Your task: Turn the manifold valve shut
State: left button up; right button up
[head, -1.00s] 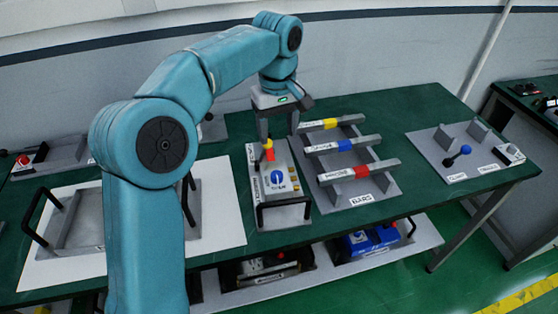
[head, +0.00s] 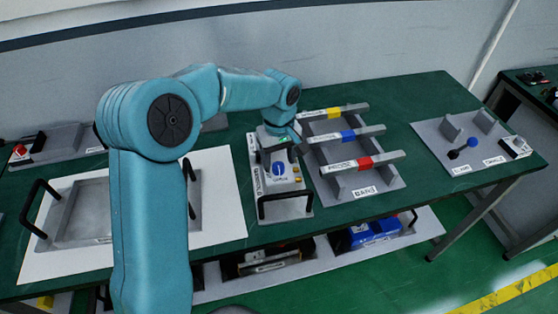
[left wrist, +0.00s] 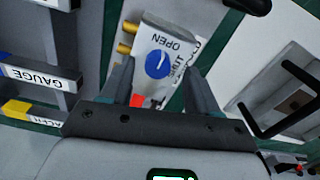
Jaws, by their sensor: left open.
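The manifold valve is a round blue knob (head: 279,169) on a light grey panel box; it also shows in the left wrist view (left wrist: 159,65). My left gripper (head: 282,153) is low over the back of the panel, just behind the knob. A red part shows between the fingers. My right gripper is out of view.
A black handle (head: 285,197) stands at the panel's front. A rack of labelled bars (head: 352,162) with yellow, blue and red bands is close on the right. A tray with black handles (head: 80,212) lies on a white sheet at left.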

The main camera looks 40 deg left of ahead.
aim_at(278, 168)
pick_arm(q)
jog(key=shift+w+a+f, duration=0.1)
jog(key=shift+a+f, duration=0.05)
jog(key=shift+f, duration=0.4)
jog(key=shift+w+a+f, duration=0.1)
jog(key=shift+f, duration=0.4)
jog(key=shift+w+f, duration=0.15)
jog(key=shift+f, duration=0.1)
jog(key=shift+s+d+r, duration=0.15)
jog(key=shift+s, duration=0.1)
jog(key=shift+c, duration=0.2)
jog(key=shift+w, duration=0.15)
jog(key=c, duration=1)
